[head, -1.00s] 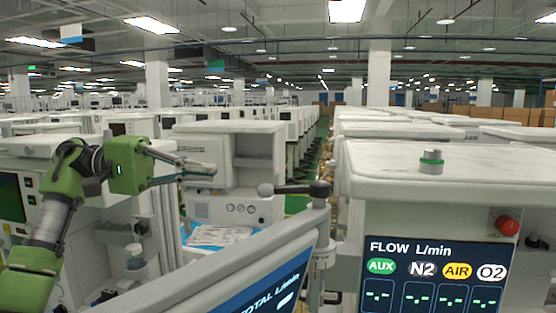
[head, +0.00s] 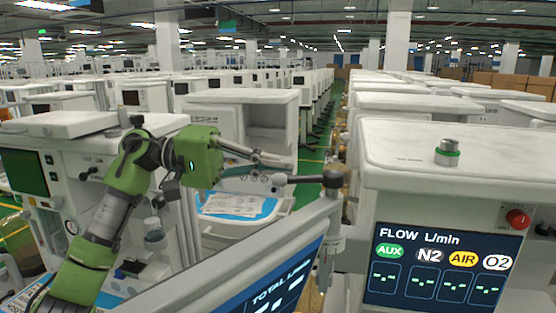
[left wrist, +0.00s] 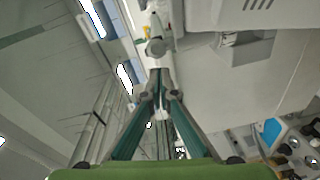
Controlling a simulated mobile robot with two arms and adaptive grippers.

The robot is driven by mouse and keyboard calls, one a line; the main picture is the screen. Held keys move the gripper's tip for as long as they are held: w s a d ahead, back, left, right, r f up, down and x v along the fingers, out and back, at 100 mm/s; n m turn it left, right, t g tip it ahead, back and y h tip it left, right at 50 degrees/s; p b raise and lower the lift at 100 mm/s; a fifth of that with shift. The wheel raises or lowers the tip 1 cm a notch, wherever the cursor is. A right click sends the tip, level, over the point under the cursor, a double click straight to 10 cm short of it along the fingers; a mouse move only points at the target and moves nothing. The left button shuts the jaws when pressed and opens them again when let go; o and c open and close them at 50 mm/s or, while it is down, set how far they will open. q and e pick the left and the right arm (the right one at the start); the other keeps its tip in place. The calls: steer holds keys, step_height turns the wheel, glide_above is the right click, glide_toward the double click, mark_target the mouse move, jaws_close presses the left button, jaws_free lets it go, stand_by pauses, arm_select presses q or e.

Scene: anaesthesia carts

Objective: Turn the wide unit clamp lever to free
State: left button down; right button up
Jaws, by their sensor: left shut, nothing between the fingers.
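A dark clamp lever (head: 304,179) with a round knob sits on top of a grey post (head: 328,245) between two display units. It points left from its pivot, roughly level. The knob also shows ahead of the fingers in the left wrist view (left wrist: 156,47). My left gripper (head: 288,162) is shut and empty, its fingertips close to the knob and a little above it in the head view. I cannot tell whether they touch. The fingers converge in the left wrist view (left wrist: 160,92). My right gripper is not in view.
A tilted screen panel (head: 250,270) stands in front, left of the post. A white unit with a FLOW display (head: 440,270) and red knob (head: 517,218) stands at right. A white cart with a blue-edged tray (head: 235,206) is behind. Rows of carts fill the background.

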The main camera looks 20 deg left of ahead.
arm_select(q)
steer(key=shift+s+d+f, duration=0.1)
steer(key=shift+s+d, duration=0.05)
steer(key=shift+s, duration=0.25)
steer(key=shift+s+d+f, duration=0.1)
steer(key=shift+s, duration=0.3)
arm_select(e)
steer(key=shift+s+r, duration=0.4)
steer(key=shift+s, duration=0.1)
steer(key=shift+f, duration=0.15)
arm_select(q)
steer(key=shift+s+t, duration=0.15)
steer(key=shift+t, duration=0.15)
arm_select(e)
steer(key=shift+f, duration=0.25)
